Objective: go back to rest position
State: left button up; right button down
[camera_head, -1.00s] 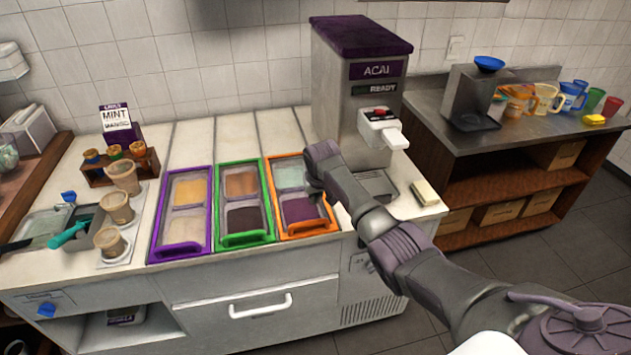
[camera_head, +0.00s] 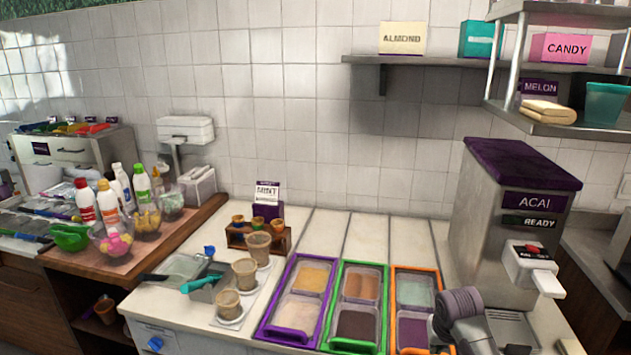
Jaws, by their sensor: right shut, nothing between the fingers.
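My right arm shows at the lower right of the head view. My right gripper (camera_head: 442,348) is at the bottom edge, over the front of the orange-framed topping bin (camera_head: 437,284), and is mostly cut off by the frame. It holds nothing that I can see. My left gripper is not in view.
Purple (camera_head: 271,331) and green (camera_head: 343,300) framed bins stand left of the orange one. The acai machine (camera_head: 490,210) is at the right. Several cups, one of them a brown cup (camera_head: 245,273), stand left of the bins. Bottles and bowls fill the wooden counter (camera_head: 196,222) farther left.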

jog(key=s+a+f+n, duration=0.1)
jog(key=s+a+f, duration=0.3)
jog(key=s, duration=0.5)
jog(key=s+a+f+n, duration=0.2)
jog(key=s+a+f, duration=0.15)
jog(key=s, duration=0.65)
jog(key=s+a+r+y, duration=0.1)
jog(key=s+r, duration=0.1)
jog(key=s, duration=0.7)
jog(key=s+a+r, duration=0.2)
jog(key=s+r, duration=0.1)
jog(key=s, duration=0.5)
notch_tip(320, 180, down, 28)
jog(key=s+g+b, duration=0.1)
jog(key=g+b, duration=0.1)
jog(key=b, duration=0.1)
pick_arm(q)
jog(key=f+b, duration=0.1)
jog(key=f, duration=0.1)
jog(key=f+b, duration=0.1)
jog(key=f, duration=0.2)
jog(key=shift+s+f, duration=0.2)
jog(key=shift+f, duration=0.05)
pick_arm(e)
jog(key=s+d+f+n, duration=0.1)
jog(key=s+d+f, duration=0.2)
jog(key=s+f, duration=1.4)
notch_tip(320, 180, down, 3)
jog(key=shift+r+g, duration=0.1)
jog(key=shift+g, duration=0.3)
